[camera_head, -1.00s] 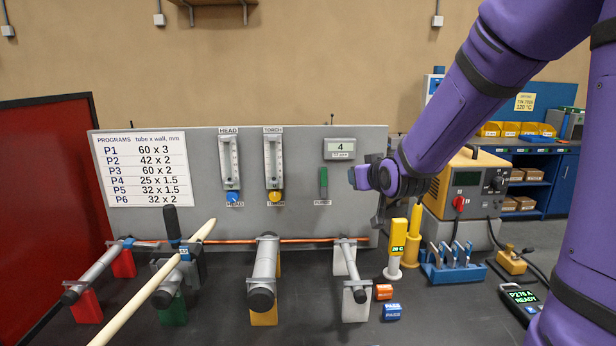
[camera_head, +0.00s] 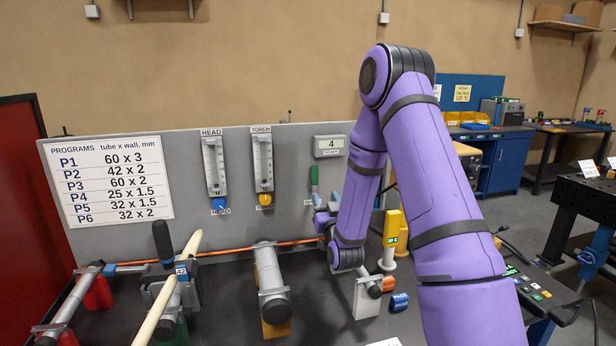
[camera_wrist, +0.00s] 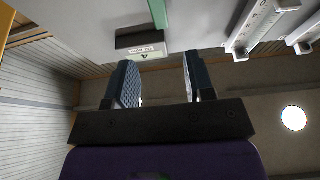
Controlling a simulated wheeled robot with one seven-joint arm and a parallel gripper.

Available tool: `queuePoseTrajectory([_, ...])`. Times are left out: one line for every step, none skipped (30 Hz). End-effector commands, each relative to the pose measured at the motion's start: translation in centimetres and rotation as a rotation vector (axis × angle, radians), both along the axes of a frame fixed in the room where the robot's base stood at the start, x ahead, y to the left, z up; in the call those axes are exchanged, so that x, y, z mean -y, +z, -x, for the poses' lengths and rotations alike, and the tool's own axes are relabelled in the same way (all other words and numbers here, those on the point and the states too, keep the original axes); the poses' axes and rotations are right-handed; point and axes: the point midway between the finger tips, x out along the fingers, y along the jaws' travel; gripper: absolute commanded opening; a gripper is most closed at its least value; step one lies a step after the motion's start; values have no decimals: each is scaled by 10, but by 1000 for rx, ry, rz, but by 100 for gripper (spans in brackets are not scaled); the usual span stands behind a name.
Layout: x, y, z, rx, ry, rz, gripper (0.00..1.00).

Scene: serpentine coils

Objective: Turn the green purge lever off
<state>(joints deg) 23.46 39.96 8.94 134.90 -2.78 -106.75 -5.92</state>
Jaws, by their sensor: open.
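The green purge lever (camera_head: 314,178) stands upright on the grey panel, below the small display reading 4 (camera_head: 330,146). In the wrist view the picture is upside down, and part of the green lever (camera_wrist: 161,12) shows at the top edge, just beyond the display box (camera_wrist: 141,45). My gripper (camera_wrist: 160,82) has its two dark fingers apart with nothing between them. In the head view my gripper (camera_head: 322,218) is small and partly hidden by my arm, close to the panel just below the lever. I cannot tell whether it touches the panel.
Two flow meters, HEAD (camera_head: 214,168) and TORCH (camera_head: 262,160), are left of the lever. An orange rod (camera_head: 215,252) runs along the panel's base. Tube stands (camera_head: 270,290) and a yellow post (camera_head: 393,230) stand on the dark bench near my arm.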

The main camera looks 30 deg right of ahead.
Motion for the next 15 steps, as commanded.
queuePoseTrajectory([1, 1, -2, 4, -1, 1, 49])
queuePoseTrajectory([2, 2, -4, 5, -1, 1, 49])
queuePoseTrajectory([3, 4, -7, 5, -1, 1, 49])
queuePoseTrajectory([4, 5, -11, 5, -1, 1, 49])
queuePoseTrajectory([5, 7, -14, 6, -1, 1, 49])
queuePoseTrajectory([6, 9, -20, 5, -1, 1, 49])
queuePoseTrajectory([8, 12, -24, 6, -1, 1, 49])
queuePoseTrajectory([9, 14, -29, 6, -1, 1, 49])
queuePoseTrajectory([11, 16, -36, 6, -1, 1, 49])
queuePoseTrajectory([12, 19, -41, 7, -1, 2, 49])
queuePoseTrajectory([13, 21, -46, 6, 0, 1, 49])
queuePoseTrajectory([15, 24, -52, 6, 0, 1, 49])
queuePoseTrajectory([16, 25, -57, 5, 0, 0, 49])
queuePoseTrajectory([17, 28, -61, 6, 0, 1, 49])
queuePoseTrajectory([19, 30, -67, 5, 0, 0, 49])
